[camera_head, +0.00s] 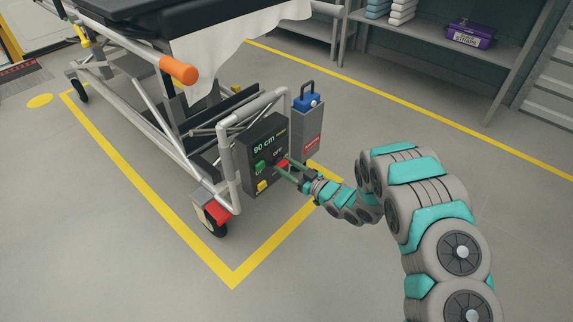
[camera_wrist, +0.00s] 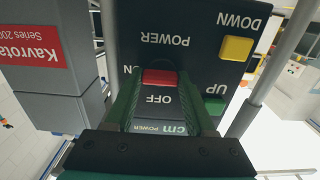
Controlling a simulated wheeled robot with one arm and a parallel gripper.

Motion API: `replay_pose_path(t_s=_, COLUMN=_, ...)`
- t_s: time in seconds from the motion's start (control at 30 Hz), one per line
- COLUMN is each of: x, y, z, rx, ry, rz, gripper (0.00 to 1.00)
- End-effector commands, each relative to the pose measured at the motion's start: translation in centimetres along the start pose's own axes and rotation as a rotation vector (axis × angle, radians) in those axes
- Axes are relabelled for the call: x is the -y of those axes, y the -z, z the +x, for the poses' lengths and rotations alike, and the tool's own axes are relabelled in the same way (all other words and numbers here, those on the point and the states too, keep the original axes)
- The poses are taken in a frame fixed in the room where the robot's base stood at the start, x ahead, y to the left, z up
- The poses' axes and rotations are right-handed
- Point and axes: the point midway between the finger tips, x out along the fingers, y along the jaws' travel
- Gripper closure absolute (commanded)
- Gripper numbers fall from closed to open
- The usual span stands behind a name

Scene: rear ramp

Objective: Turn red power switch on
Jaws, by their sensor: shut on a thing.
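A black control box (camera_head: 266,143) with a "90 cm" readout is fixed to the wheeled stretcher. The red power switch (camera_head: 283,163) is on its face. In the wrist view the red switch (camera_wrist: 160,77) lies between the green fingers of my gripper (camera_wrist: 160,84). The gripper is shut on it. An "OFF" label shows on the near side of the switch, and an "ON" label is partly covered by a finger. In the head view my gripper (camera_head: 288,169) reaches the box from the right. The switch's exact position is hard to tell.
Beside the switch are a green UP button (camera_wrist: 214,106) and a yellow DOWN button (camera_wrist: 236,48). A grey battery unit (camera_head: 308,130) with a blue top stands right of the box. Stretcher tubes (camera_head: 231,166) run close by. The floor in front is clear.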

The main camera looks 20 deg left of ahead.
Motion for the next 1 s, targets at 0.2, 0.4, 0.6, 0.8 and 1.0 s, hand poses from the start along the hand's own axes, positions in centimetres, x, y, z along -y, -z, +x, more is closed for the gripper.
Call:
replay_pose_path(t_s=0.2, x=-0.02, y=-0.22, z=-0.07, rx=0.003, ry=-0.002, rz=0.019, gripper=1.0)
replay_pose_path(t_s=0.4, x=-0.01, y=-0.23, z=-0.07, rx=0.003, ry=-0.001, rz=0.019, gripper=1.0)
replay_pose_path(t_s=0.6, x=0.0, y=-0.21, z=-0.06, rx=0.003, ry=-0.001, rz=0.018, gripper=0.33)
replay_pose_path(t_s=0.8, x=0.0, y=-0.11, z=-0.03, rx=0.001, ry=-0.001, rz=0.016, gripper=0.15)
replay_pose_path(t_s=1.0, x=0.0, y=-0.08, z=-0.07, rx=0.001, ry=0.0, rz=0.016, gripper=0.15)
